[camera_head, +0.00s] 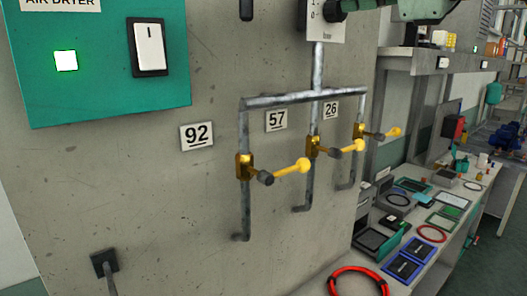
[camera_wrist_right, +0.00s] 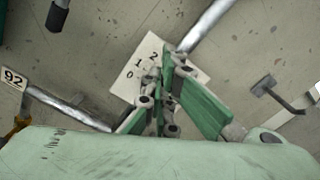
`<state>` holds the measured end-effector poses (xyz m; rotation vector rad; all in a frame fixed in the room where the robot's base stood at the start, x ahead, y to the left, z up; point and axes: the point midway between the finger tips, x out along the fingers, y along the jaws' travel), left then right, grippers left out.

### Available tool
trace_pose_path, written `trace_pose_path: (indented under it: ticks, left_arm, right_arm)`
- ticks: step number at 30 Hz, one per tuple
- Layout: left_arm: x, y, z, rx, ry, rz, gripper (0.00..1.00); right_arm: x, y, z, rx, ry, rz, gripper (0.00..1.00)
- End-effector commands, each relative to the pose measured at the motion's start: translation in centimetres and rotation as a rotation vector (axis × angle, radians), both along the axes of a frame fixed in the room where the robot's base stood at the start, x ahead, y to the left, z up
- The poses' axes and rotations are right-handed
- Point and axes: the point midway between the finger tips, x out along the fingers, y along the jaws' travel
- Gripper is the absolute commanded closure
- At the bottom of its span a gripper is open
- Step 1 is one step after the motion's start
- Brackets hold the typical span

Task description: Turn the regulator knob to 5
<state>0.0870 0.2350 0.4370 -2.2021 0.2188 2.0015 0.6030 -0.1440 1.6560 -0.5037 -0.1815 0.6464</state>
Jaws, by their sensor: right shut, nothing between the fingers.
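The regulator's white dial plate (camera_head: 325,28) is cut off by the top edge of the head view. It carries small numbers and the word "bar". A dark round knob (camera_head: 335,10) sits in front of the plate. My right gripper (camera_wrist_right: 171,62) is in front of the dial plate (camera_wrist_right: 148,62) in the wrist view, where the numbers 0, 1 and 2 show. Its fingers are shut with nothing between them. They hide the knob there, so its setting and any contact cannot be told. My left gripper is in neither view.
Below the regulator, a pipe manifold (camera_head: 290,98) carries three brass valves with yellow-tipped levers (camera_head: 300,166), tagged 92, 57 and 26. A green air dryer panel (camera_head: 100,95) with a switch is at left. A cluttered bench (camera_head: 455,235) stands at right.

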Motion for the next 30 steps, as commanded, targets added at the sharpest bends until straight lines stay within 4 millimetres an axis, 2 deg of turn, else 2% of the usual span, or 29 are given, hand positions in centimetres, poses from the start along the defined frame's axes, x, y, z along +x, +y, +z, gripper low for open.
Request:
trace_pose_path:
  ticks: [1, 6, 30]
  left_arm:
    - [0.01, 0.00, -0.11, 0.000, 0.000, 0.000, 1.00]
    - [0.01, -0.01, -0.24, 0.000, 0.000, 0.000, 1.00]
    - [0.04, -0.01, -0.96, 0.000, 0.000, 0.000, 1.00]
  right_arm:
    - [0.31, 0.04, -0.61, -0.005, 0.010, -0.002, 1.00]
    - [0.40, -0.07, -0.84, -0.006, 0.010, -0.002, 1.00]
    - [0.61, -0.18, -1.01, -0.004, 0.012, -0.003, 1.00]
